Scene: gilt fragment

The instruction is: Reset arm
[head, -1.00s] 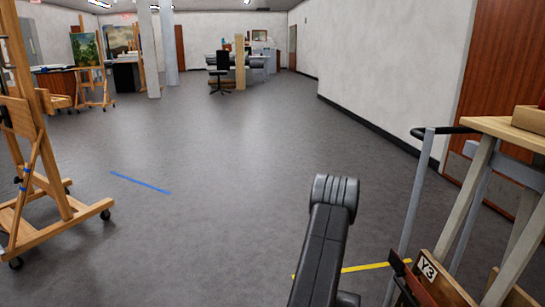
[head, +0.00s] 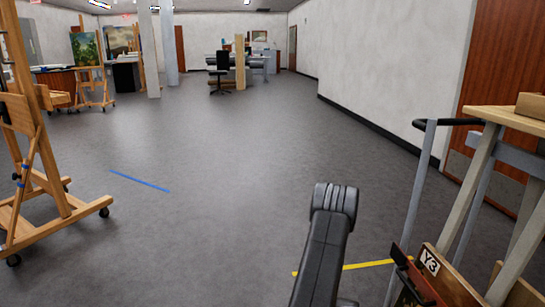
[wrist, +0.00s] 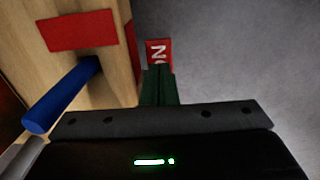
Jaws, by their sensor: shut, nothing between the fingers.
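My gripper (wrist: 158,88) shows in the wrist view. Its dark green fingers are together, with nothing visible held between them. Just past the fingertips is a small red patch (wrist: 159,52) with a white letter; I cannot tell what it belongs to. In the head view my black arm rises from the bottom edge, right of the middle, and its bent joint stands over the floor. The gripper itself cannot be made out clearly there.
In the wrist view a wooden panel (wrist: 80,12) with red patches and a blue rod (wrist: 62,95) are close on the left. A wooden-topped cart (head: 507,120) stands at right, an easel (head: 45,170) at left. The middle floor (head: 230,150) is clear.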

